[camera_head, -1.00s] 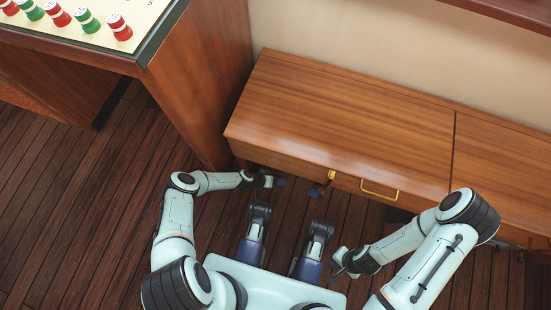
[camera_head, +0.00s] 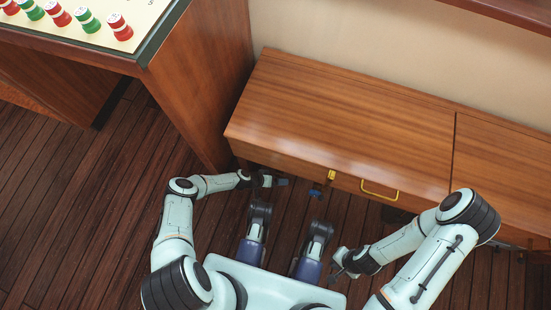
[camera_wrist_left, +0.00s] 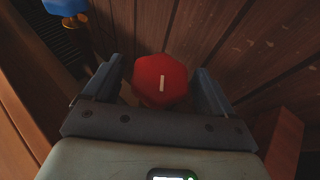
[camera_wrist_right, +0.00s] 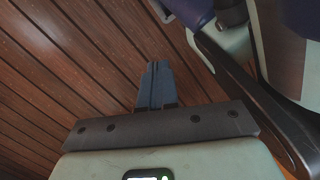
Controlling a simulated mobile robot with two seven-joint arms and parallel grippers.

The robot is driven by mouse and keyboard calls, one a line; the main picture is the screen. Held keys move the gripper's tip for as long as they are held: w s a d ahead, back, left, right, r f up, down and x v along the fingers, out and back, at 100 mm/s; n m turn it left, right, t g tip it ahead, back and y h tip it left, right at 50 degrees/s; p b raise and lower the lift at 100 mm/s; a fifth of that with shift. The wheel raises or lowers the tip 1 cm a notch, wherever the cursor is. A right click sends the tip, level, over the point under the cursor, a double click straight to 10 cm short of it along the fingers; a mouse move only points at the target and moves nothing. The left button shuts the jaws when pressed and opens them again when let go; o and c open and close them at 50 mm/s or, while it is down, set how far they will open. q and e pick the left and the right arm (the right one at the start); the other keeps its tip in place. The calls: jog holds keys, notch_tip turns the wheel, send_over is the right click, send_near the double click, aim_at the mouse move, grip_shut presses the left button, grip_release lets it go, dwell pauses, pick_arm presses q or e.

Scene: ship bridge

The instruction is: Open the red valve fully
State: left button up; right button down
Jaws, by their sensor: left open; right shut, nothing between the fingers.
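The red valve (camera_wrist_left: 160,80) is a many-sided knob with a white line that runs nearly upright in the left wrist view. My left gripper (camera_wrist_left: 159,68) is open, with one finger on each side of the valve. Gaps show between the fingers and the knob, so I see no firm contact. In the head view my left gripper (camera_head: 281,181) is low by the near side of the wooden cabinet, and the valve cannot be made out there. My right gripper (camera_wrist_right: 158,68) is shut and empty, above the floor, away from the valve.
The wooden cabinet (camera_head: 340,115) and console (camera_head: 200,80) bound the space. Plank floor is open at left.

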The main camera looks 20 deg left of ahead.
pick_arm(q)
jog(key=p+v, duration=0.5)
jog(key=v, duration=0.8)
jog(key=shift+a, duration=0.2)
pick_arm(e)
jog(key=w+a+r+t, duration=0.1)
jog(key=w+r+t, duration=0.2)
jog(key=w+r, duration=0.3)
jog(key=w, duration=0.3)
jog(key=shift+w+a+r+n+t, duration=0.15)
jog(key=shift+w+r+n+t, duration=0.15)
jog(key=shift+w, duration=0.1)
pick_arm(q)
jog(key=shift+r, duration=0.1)
